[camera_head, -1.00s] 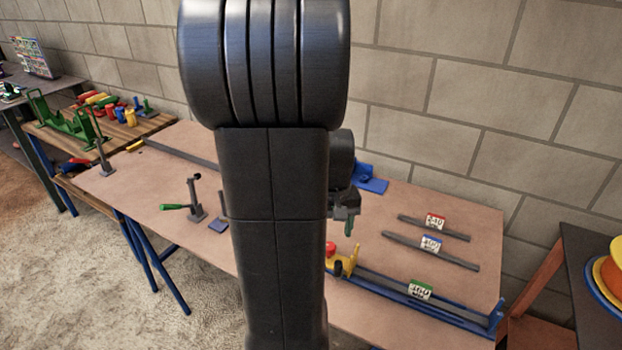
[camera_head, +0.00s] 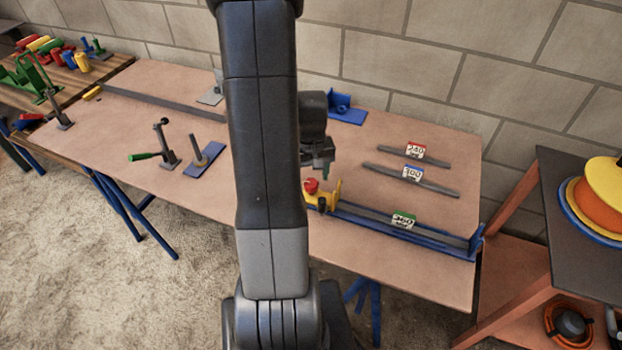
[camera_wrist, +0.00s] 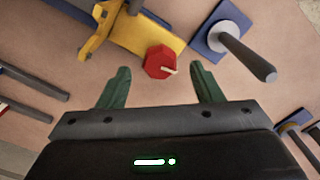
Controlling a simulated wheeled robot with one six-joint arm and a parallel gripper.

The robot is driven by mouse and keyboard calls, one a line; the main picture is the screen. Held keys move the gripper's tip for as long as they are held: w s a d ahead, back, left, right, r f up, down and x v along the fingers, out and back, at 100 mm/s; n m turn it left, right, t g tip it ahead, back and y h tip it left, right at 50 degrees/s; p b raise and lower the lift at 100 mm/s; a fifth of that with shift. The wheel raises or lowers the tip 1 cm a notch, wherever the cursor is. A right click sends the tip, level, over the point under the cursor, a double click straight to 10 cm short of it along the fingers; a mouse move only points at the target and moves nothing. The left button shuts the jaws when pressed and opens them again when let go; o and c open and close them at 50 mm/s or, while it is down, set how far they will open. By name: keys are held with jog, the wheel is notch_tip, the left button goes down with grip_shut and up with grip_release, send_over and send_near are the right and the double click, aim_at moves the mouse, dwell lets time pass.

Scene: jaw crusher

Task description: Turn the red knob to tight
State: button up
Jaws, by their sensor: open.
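The red knob (camera_head: 311,185) sits on a yellow block (camera_head: 325,197) at the left end of a blue rail (camera_head: 400,233) on the bench. In the wrist view the red knob (camera_wrist: 159,62) is faceted, with a pale pointer mark aimed to the right. My gripper (camera_head: 322,172) is above the bench near the knob, partly hidden by my arm. In the wrist view my gripper (camera_wrist: 159,82) has its two green fingers spread wide, with the knob between and slightly beyond the tips. Neither finger touches it. No tight marking is legible.
A grey post on a blue plate (camera_wrist: 222,35) stands right of the knob in the wrist view. Labelled grey bars (camera_head: 415,178) lie at the bench's right. A green-handled clamp (camera_head: 160,150) stands left, and a blue bracket (camera_head: 344,108) behind. Bare bench lies between.

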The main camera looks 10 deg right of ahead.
jog(key=shift+f, duration=1.1)
jog(key=shift+c, duration=0.3)
jog(key=c, duration=0.9)
jog(key=shift+m+b, duration=0.45)
jog(key=shift+m, duration=0.65)
jog(key=o, duration=1)
jog(key=shift+c, duration=0.2)
